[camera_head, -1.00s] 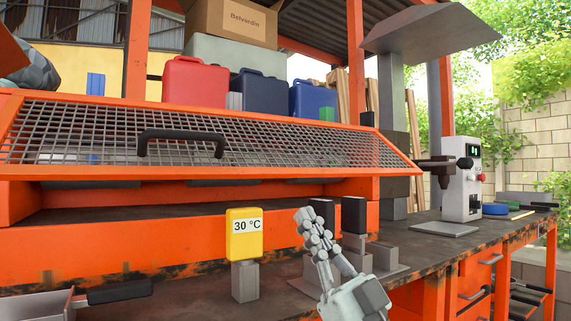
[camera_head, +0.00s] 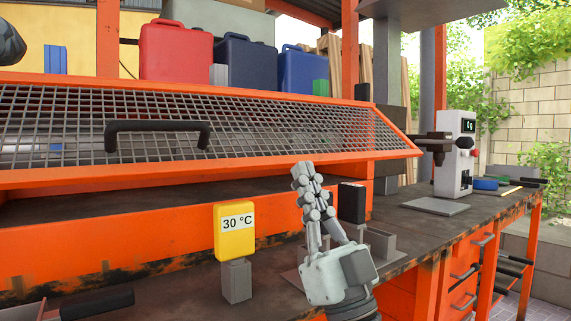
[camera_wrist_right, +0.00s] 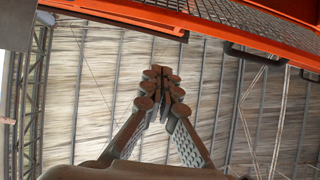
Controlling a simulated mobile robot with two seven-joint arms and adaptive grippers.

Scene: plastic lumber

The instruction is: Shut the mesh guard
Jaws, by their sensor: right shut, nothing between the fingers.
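The mesh guard (camera_head: 240,163) is a sloping grey wire panel in an orange frame, across the left and middle of the head view. Its lower edge stands above a dark open gap over the orange front of the bench. A black bar handle (camera_head: 157,131) sits on the mesh. My right gripper (camera_head: 306,170) points up, shut and empty, in front of the bench, below and right of the handle, apart from the guard. In the right wrist view its closed fingers (camera_wrist_right: 163,74) point at the roof, with the orange-framed guard (camera_wrist_right: 265,40) above right. My left gripper is not clearly seen.
A yellow "30 °C" display (camera_head: 235,231) on a grey post stands left of my right gripper. A black-topped block (camera_head: 351,203) stands close behind it. Red (camera_head: 176,52) and blue cases stand above the guard. A white machine (camera_head: 453,155) stands at right.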

